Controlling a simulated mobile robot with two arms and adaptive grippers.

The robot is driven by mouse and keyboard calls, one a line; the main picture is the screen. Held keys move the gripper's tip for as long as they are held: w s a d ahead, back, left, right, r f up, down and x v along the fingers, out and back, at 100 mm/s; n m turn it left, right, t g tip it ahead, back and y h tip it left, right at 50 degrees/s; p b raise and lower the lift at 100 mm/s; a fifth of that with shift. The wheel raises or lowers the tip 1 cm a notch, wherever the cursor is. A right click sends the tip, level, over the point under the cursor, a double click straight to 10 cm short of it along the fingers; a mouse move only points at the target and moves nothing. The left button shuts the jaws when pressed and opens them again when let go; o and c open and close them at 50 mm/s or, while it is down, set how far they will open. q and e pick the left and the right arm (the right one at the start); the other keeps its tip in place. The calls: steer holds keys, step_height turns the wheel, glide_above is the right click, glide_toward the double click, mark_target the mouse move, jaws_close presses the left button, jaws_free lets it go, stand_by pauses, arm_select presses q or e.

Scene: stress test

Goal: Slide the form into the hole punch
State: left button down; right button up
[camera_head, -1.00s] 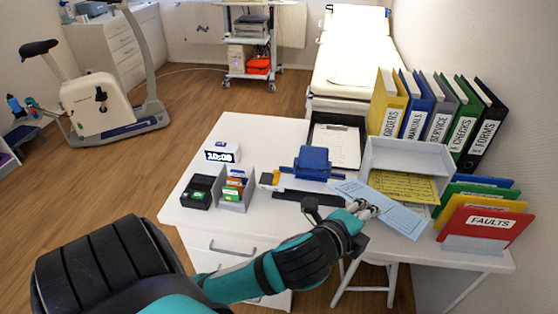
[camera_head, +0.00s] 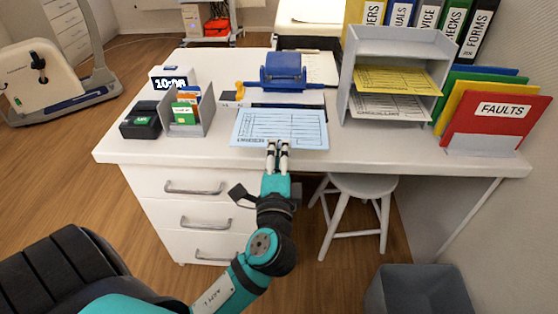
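The blue form (camera_head: 281,127) lies flat and level near the front edge of the desk, its printed side up. My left gripper (camera_head: 278,150) is at the form's front edge, its fingers closed around that edge from the front. The blue hole punch (camera_head: 283,72) stands just behind the form, with a dark base strip in front of it. The form's far edge is close to the punch's base; whether they touch I cannot tell. My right gripper does not show.
A grey paper tray (camera_head: 400,48) with yellow and white forms stands right of the punch. A card holder (camera_head: 190,112), a black box (camera_head: 141,120) and a clock (camera_head: 172,82) stand left. Coloured folders (camera_head: 497,115) stand at the right. A stool (camera_head: 352,190) is below the desk.

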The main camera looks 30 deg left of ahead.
mark_target(281, 116)
arm_select(q)
steer(key=shift+f+x, duration=0.1)
steer(key=shift+x, duration=0.5)
steer(key=shift+f+x, duration=0.15)
steer(key=shift+x, duration=0.45)
steer(key=shift+w+a+f, duration=0.15)
steer(key=shift+w+a, duration=0.3)
steer(key=shift+w, duration=0.25)
steer(key=shift+w+a+f, duration=0.15)
steer(key=shift+w+a, duration=0.25)
steer(key=shift+w, duration=0.35)
steer(key=shift+f+x, duration=0.15)
steer(key=shift+x, duration=0.5)
steer(key=shift+f+x, duration=0.15)
steer(key=shift+x, duration=1.55)
steer(key=shift+w+a+f, duration=0.15)
steer(key=shift+w+a, duration=0.15)
steer(key=shift+w, duration=0.2)
steer(key=shift+w+a+f, duration=0.15)
steer(key=shift+w+a, duration=0.15)
steer(key=shift+w, duration=0.2)
steer(key=shift+w+a, duration=0.2)
steer(key=shift+w, duration=0.2)
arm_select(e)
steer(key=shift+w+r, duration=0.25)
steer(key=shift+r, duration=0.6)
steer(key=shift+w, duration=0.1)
